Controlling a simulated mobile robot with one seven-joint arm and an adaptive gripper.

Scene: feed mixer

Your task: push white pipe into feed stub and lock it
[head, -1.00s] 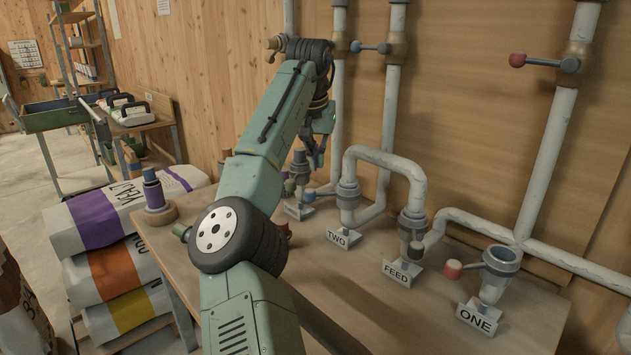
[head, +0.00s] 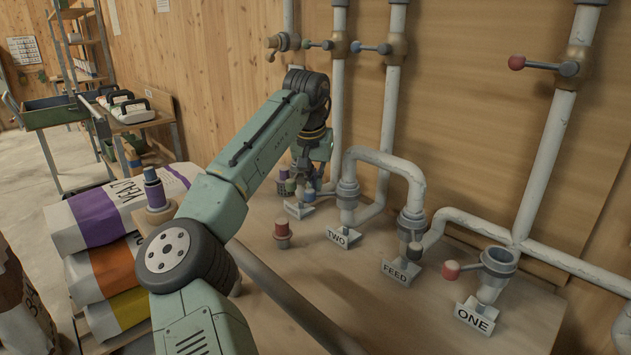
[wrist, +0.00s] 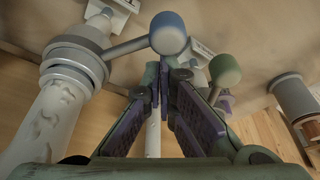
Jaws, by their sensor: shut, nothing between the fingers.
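The white pipe (head: 385,158) is an upside-down U in the head view. One end stands at the TWO stub (head: 348,190), the other at the FEED stub (head: 412,222). A dark-knobbed lever (head: 415,250) sits on the FEED stub. My gripper (head: 310,188) is low, left of the TWO stub and well apart from FEED. In the wrist view my gripper's fingers (wrist: 165,85) are closed and empty, between a blue knob (wrist: 170,33) and a green knob (wrist: 224,70). Contact with either knob is unclear. A collared white pipe (wrist: 45,125) is at left there.
The ONE stub (head: 500,260) has an open mouth and a red-knobbed lever (head: 451,270). A red-capped post (head: 282,233) stands on the table. Wall pipes with valve levers (head: 385,47) rise behind. Feed sacks (head: 100,215) lie at left. The front right table is clear.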

